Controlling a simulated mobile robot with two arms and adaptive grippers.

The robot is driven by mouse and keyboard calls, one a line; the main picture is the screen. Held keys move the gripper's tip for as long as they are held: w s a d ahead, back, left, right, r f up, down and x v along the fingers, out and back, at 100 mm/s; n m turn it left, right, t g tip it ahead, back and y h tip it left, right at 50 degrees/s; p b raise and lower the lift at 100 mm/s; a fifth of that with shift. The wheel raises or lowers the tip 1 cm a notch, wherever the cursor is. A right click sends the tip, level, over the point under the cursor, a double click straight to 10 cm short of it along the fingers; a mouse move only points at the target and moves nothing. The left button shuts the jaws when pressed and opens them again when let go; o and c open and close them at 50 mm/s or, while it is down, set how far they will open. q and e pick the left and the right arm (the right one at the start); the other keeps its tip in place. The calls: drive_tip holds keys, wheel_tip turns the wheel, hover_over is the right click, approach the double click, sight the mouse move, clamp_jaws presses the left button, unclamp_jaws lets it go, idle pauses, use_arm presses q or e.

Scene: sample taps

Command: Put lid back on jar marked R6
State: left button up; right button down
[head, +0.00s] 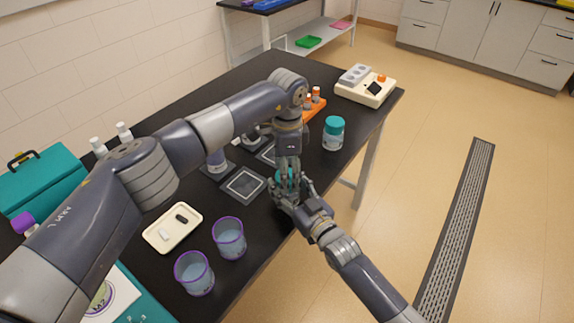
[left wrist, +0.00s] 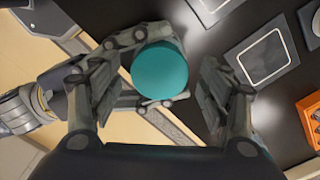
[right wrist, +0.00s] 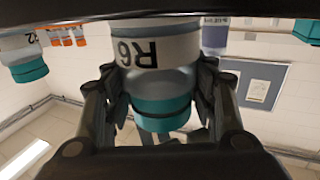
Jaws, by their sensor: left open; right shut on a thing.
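The jar marked R6 (right wrist: 158,50) is clear glass with a white label, seen upside down in the right wrist view. My right gripper (right wrist: 160,78) is shut around its body and holds it near the table's right edge. The teal lid (right wrist: 163,112) sits at the jar's mouth with no visible gap; whether it is fully seated I cannot tell. In the left wrist view the lid (left wrist: 160,70) shows as a round teal disc. My left gripper (left wrist: 158,88) is open above it, a finger on each side, apart from it. In the head view both grippers (head: 288,185) largely hide the jar.
Another teal-lidded jar (head: 334,135) stands farther back on the black table (head: 262,245). Framed dark square mats (head: 243,184) lie left of the grippers. Two purple-rimmed cups (head: 229,240) and a cream tray (head: 172,228) stand nearer. A white device (head: 365,88) is at the far end.

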use_arm(q)
drive_tip(key=c, duration=1.2)
drive_tip(key=o, duration=1.2)
drive_tip(key=shift+r, duration=2.25)
drive_tip(key=o, duration=0.6)
drive_tip(key=shift+r, duration=0.15)
